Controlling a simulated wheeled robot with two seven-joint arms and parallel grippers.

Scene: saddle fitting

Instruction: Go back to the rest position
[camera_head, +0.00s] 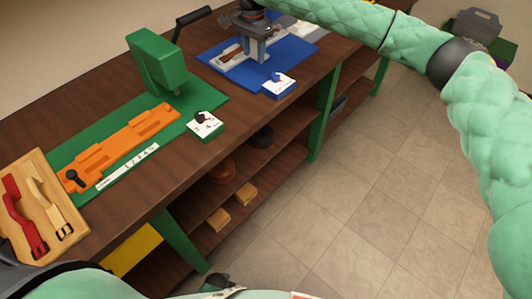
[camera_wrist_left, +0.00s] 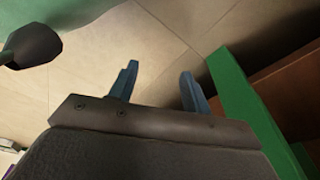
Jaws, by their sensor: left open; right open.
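My right gripper (camera_head: 256,45) is at the far end of the workbench (camera_head: 300,90), above the blue mat (camera_head: 225,72). Its fingers point down around a grey and white fixture there; I cannot tell whether they touch it. My left gripper (camera_wrist_left: 160,85) shows in the left wrist view, with its two fingers apart and nothing between them. It is over the tiled floor, beside a green bench leg (camera_wrist_left: 240,110).
A green mat (camera_head: 215,97) holds an orange jig (camera_head: 125,145) and a green block (camera_head: 158,65). A wooden board (camera_head: 65,205) with red and cream straps lies at the near left. Shelves below hold yellowish blocks (camera_head: 218,219).

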